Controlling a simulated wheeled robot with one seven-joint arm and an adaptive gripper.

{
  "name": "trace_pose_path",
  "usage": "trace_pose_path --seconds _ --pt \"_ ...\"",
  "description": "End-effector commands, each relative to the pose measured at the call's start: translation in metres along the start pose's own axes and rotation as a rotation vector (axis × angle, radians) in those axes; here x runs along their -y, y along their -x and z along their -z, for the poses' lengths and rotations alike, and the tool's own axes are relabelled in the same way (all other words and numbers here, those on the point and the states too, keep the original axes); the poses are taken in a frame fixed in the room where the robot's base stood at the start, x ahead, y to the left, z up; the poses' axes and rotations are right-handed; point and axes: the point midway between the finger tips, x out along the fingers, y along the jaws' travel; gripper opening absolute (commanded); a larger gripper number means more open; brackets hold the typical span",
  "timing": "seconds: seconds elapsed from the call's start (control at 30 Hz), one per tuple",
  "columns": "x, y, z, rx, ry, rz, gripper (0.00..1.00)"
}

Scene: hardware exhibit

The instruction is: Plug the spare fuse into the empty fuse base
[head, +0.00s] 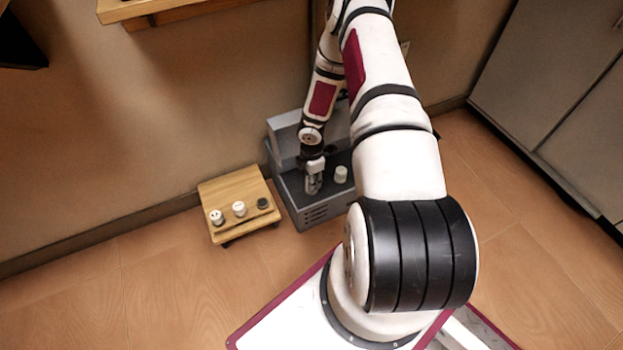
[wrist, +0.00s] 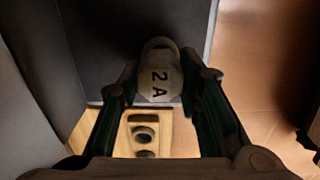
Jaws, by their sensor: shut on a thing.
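My gripper (head: 313,185) is over the dark top of a grey unit (head: 318,212), pointing down. In the wrist view my gripper (wrist: 159,76) is shut on a white fuse (wrist: 158,84) marked "2 A". The held fuse is hard to make out in the head view. Another white cylindrical piece (head: 341,174) stands on the grey unit, just right of my gripper. I cannot tell whether the held fuse touches the unit. The empty fuse base cannot be made out; my gripper and the fuse cover part of the unit's top.
A low wooden stand (head: 236,188) is left of the grey unit, with two white pieces (head: 239,208) and a dark round piece (head: 262,203) along its front. The wall is close behind. Floor in front is clear. A grey cabinet (head: 545,75) stands at right.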

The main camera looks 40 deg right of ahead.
Motion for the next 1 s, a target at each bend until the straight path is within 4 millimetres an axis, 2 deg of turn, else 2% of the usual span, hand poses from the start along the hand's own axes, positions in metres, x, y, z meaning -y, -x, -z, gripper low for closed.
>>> trace_pose_path --seconds 1.0 --pt "0.0004 -0.0091 -0.0001 0.001 0.0 0.0 0.06"
